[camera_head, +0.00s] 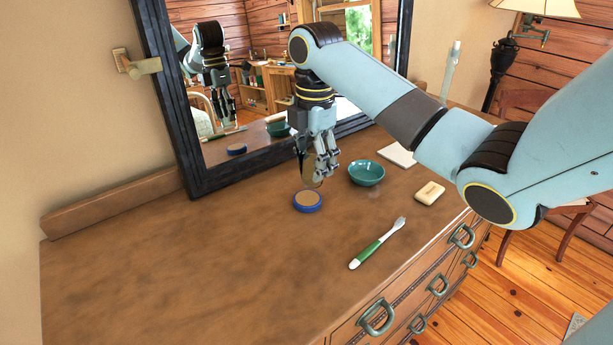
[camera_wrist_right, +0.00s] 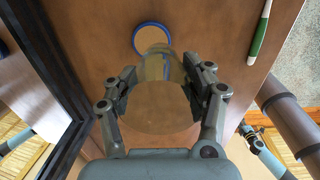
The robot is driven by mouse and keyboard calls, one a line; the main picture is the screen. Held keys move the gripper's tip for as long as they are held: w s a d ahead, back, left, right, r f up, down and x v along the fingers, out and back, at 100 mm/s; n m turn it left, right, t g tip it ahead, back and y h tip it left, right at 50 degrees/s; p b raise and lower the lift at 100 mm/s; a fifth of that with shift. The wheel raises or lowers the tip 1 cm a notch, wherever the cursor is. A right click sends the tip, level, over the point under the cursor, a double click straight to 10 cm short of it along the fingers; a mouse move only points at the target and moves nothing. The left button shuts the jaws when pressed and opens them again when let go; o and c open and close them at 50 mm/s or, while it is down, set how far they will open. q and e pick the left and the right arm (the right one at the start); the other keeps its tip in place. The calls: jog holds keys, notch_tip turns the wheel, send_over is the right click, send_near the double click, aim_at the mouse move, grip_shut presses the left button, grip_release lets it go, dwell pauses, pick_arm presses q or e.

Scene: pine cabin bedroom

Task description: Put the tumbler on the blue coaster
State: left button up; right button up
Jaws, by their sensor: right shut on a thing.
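The blue coaster (camera_head: 308,202) lies flat on the dresser top, with a tan centre and a blue rim. It also shows in the right wrist view (camera_wrist_right: 151,38), at the top. My right gripper (camera_head: 318,172) is shut on a clear tumbler (camera_wrist_right: 158,100), see-through and hard to make out in the head view. The gripper points down just behind and above the coaster. In the right wrist view the tumbler overlaps the coaster's near edge. I cannot tell how high its base is. My left gripper is not in view.
A teal bowl (camera_head: 366,174), a soap bar (camera_head: 429,193) and a white-and-green brush (camera_head: 377,243) lie right of the coaster. A white pad (camera_head: 396,154) lies further back. A dark-framed mirror (camera_head: 190,130) stands behind. The dresser's left part (camera_head: 170,270) is clear.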

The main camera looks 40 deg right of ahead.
aim_at(308, 178)
jog(key=shift+w+f, duration=0.45)
jog(key=shift+w, duration=0.3)
notch_tip(308, 178, down, 3)
jog(key=shift+f+p, duration=0.15)
jog(key=shift+p, duration=0.2)
jog(key=shift+d+f, duration=0.1)
jog(key=shift+f, duration=0.25)
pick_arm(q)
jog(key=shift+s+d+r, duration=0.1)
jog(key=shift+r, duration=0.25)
pick_arm(e)
jog(key=shift+f, duration=0.1)
jog(key=o, duration=1.3)
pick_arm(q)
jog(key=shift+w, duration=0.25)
pick_arm(e)
jog(key=shift+o, duration=0.2)
